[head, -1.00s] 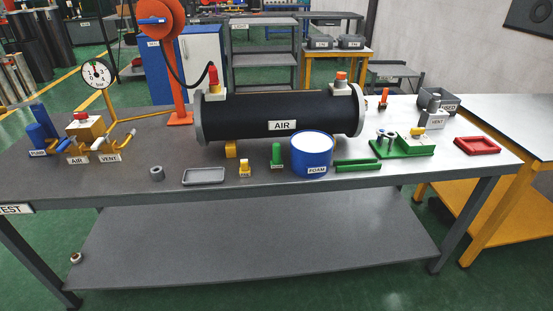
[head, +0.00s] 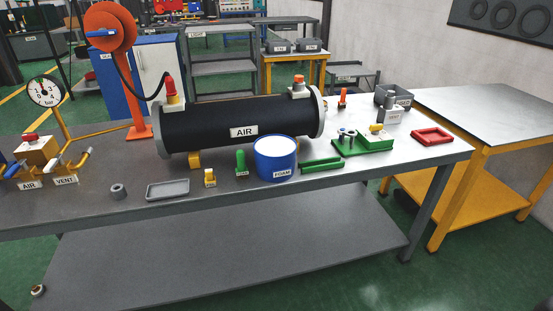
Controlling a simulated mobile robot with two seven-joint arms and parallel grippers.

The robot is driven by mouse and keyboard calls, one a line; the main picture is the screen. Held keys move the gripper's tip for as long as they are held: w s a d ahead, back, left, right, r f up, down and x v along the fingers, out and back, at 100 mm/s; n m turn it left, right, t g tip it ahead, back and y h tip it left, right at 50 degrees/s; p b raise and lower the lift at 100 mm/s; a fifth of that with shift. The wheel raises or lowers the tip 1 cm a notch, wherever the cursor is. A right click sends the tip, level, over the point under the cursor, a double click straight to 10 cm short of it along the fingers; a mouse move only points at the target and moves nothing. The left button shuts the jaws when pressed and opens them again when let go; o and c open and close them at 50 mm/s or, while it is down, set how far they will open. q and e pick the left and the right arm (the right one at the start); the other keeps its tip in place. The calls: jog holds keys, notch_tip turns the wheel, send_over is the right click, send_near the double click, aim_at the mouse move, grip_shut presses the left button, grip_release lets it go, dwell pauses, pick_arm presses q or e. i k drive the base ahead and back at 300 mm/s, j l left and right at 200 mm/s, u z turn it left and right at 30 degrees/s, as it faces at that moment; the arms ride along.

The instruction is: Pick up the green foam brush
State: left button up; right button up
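A small green upright piece (head: 241,162) with a small label at its foot stands on the bench, just left of the blue pot (head: 276,160) labelled FOAM. It looks like the green foam brush, but its label is too small to read. A low, long green piece (head: 321,166) lies right of the pot. The pot shows a white top. Neither of my grippers is in view.
A black cylinder (head: 205,127) labelled AIR lies behind the pot. A grey tray (head: 168,189), grey ring (head: 118,191) and small yellow piece (head: 210,178) are left of the green piece. A green fixture (head: 362,143) and red tray (head: 431,136) stand right.

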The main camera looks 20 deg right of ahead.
aim_at(242, 171)
jog(key=i+j+z, duration=0.15)
jog(key=i+j, duration=0.15)
jog(key=i+j+z, duration=0.3)
jog(key=i+j, duration=0.2)
jog(key=j, duration=0.25)
jog(key=i+j+z, duration=0.15)
jog(key=j, duration=0.25)
jog(key=i+j+z, duration=0.3)
jog(key=k+l+u, duration=0.2)
jog(key=i, duration=0.05)
